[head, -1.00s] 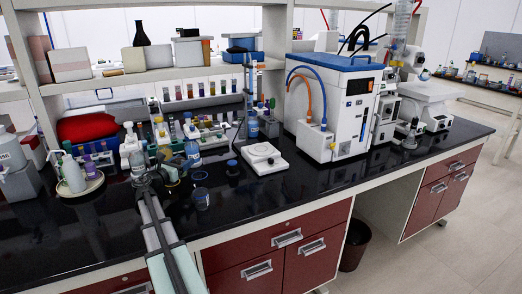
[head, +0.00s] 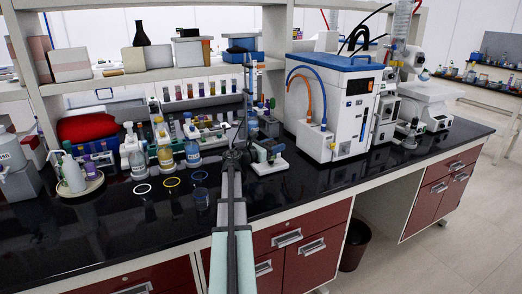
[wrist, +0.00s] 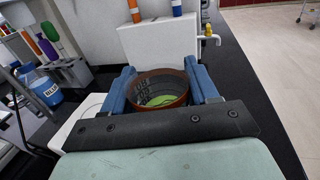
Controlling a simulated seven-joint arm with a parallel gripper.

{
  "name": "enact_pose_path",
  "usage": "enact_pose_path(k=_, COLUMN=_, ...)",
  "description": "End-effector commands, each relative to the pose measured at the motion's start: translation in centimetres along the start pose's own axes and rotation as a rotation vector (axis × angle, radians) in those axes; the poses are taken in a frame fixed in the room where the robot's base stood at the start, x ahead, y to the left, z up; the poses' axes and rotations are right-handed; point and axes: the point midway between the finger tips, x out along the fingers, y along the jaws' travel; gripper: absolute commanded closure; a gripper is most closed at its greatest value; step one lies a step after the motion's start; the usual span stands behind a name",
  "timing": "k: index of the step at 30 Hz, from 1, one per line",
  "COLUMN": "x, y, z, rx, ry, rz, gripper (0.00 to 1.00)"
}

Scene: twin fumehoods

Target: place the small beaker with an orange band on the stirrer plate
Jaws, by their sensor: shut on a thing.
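The small beaker with an orange band (wrist: 160,90) is between the two blue fingers of my gripper (wrist: 162,84) in the wrist view. The gripper is shut on it. Its rim is up and something greenish shows inside. In the head view my gripper (head: 267,150) is over the white stirrer plate (head: 270,168) and hides much of it. The beaker cannot be made out clearly there. In the wrist view a white surface, likely the plate (wrist: 75,127), shows at the lower left of the fingers. The gap between beaker and plate cannot be judged.
A white instrument with a blue top (head: 335,105) stands close behind and right. A bottle with a blue label (wrist: 38,84) and a rack of tubes are to the left. Several coloured rings or rims (head: 171,183) lie on the black bench (head: 110,235). The bench front right is clear.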

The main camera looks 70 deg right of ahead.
Motion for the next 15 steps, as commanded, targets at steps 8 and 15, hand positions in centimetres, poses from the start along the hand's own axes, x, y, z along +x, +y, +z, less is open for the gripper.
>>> enact_pose_path(k=8, x=2.8, y=-2.8, z=0.1, rx=0.000, ry=0.000, rz=-0.048, gripper=0.79)
enact_pose_path(k=15, x=3.6, y=-0.5, z=0.1, rx=-0.001, ry=-0.001, rz=-0.050, gripper=0.79)
